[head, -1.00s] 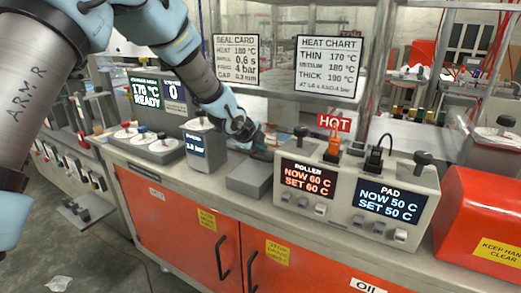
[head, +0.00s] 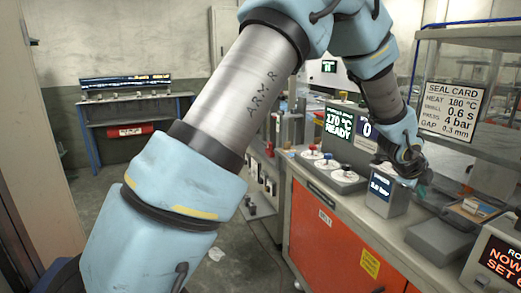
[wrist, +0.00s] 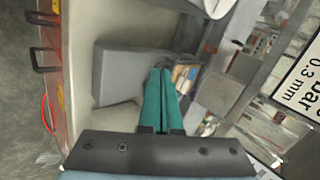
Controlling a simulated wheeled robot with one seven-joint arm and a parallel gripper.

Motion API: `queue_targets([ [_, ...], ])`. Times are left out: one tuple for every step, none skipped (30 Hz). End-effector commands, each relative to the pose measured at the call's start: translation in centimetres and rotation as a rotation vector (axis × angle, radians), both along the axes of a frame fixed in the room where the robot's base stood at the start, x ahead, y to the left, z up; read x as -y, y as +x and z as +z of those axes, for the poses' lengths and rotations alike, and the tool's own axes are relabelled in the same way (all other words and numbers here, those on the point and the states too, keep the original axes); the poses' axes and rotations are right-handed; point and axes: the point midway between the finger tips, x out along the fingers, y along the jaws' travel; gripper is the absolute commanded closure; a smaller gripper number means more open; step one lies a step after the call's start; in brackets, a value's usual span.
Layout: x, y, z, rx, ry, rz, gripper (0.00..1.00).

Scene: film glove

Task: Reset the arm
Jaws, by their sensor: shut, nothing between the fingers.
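My arm, light blue and grey, crosses the middle of the head view and reaches over the bench at the right. My gripper (head: 418,176) is above the bench, beside the small grey box with a pressure display (head: 384,192). In the wrist view my gripper (wrist: 161,75) shows two green fingers lying together, with nothing between them. A plain grey block (wrist: 118,72) lies beyond the fingertips, to their left. The same block (head: 438,241) shows in the head view, below and right of the gripper.
The grey bench with orange doors (head: 330,228) runs along the right. A control unit with knobs (head: 335,170), a green-lit screen (head: 339,124) and a SEAL CARD sign (head: 452,108) stand near the arm. A blue workbench (head: 128,113) is at the back left. Open floor lies between.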

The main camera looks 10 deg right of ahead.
Motion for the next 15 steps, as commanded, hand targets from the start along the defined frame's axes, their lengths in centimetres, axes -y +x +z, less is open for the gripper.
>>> queue_targets([
  [-3.0, 2.3, 0.3, -0.039, 0.01, 0.103, 1.0],
  [-4.8, 3.5, 0.3, -0.069, 0.015, 0.168, 1.0],
  [-7.4, 4.9, 0.3, -0.109, 0.022, 0.26, 1.0],
  [-9.5, 5.9, 0.3, -0.141, 0.025, 0.333, 1.0],
  [-11.5, 6.8, 0.3, -0.171, 0.028, 0.404, 1.0],
  [-14.3, 7.9, 0.4, -0.213, 0.029, 0.501, 1.0],
  [-16.4, 8.5, 0.4, -0.245, 0.028, 0.575, 1.0],
  [-18.5, 9.1, 0.4, -0.276, 0.028, 0.649, 1.0],
  [-21.4, 9.7, 0.4, -0.319, 0.023, 0.751, 1.0],
  [-23.6, 10.0, 0.4, -0.35, 0.021, 0.83, 1.0],
  [-25.8, 10.3, 0.4, -0.381, 0.015, 0.909, 1.0],
  [-28.7, 10.4, 0.3, -0.426, 0.006, 1.016, 1.0],
  [-30.9, 10.4, 0.3, -0.458, -0.001, 1.098, 1.0],
  [-33.1, 10.2, 0.3, -0.492, -0.01, 1.181, 1.0],
  [-36.1, 9.7, 0.2, -0.536, -0.024, 1.294, 1.0],
])
